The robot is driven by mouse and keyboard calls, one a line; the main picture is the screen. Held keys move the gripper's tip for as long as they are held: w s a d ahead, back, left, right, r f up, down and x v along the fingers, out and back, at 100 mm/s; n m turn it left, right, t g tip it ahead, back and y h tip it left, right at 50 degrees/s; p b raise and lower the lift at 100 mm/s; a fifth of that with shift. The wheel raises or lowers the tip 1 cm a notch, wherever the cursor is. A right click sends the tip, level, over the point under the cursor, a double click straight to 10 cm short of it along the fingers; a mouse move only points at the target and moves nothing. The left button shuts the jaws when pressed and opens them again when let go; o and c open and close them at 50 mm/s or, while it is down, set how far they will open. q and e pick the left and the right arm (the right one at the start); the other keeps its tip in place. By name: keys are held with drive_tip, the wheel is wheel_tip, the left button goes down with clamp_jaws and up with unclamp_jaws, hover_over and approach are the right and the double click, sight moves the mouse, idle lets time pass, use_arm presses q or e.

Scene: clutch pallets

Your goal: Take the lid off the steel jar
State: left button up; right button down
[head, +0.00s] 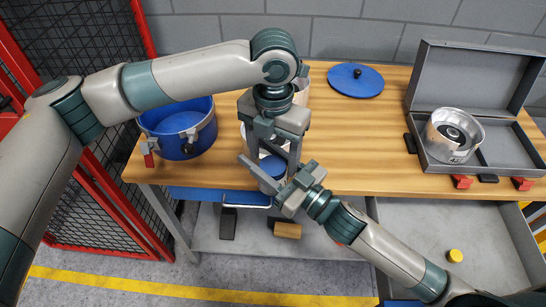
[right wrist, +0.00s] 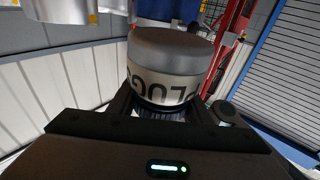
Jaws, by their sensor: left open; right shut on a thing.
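The steel jar (head: 264,181) is held up near the table's front edge, its blue lid (head: 271,165) facing up. In the right wrist view the jar (right wrist: 172,52) shows a grey rounded end and a pale label with dark letters; its lid cannot be made out there. My right gripper (head: 277,180) is shut on the jar, with its fingers on either side of the body. My left gripper (head: 272,150) points down just above the lid, open, its fingers apart. Whether they touch the lid is hard to tell. The left gripper partly hides the jar.
A blue pot (head: 177,146) with clamps stands at the table's left. A flat blue disc with a black knob (head: 352,81) lies at the back. An open grey case (head: 492,151) holding a silver round part (head: 454,136) is at right. The table's (head: 365,145) middle right is clear.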

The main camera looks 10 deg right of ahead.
use_arm(q)
drive_tip(key=shift+r, duration=1.75)
drive_tip(key=shift+r, duration=0.1)
drive_tip(key=shift+c, duration=0.3)
drive_tip(key=shift+r+m, duration=0.95)
drive_tip(key=shift+m, duration=0.15)
drive_tip(key=shift+r+m, duration=0.65)
drive_tip(key=shift+m, duration=0.25)
drive_tip(key=shift+f, duration=0.1)
drive_tip(key=shift+f, duration=3.9)
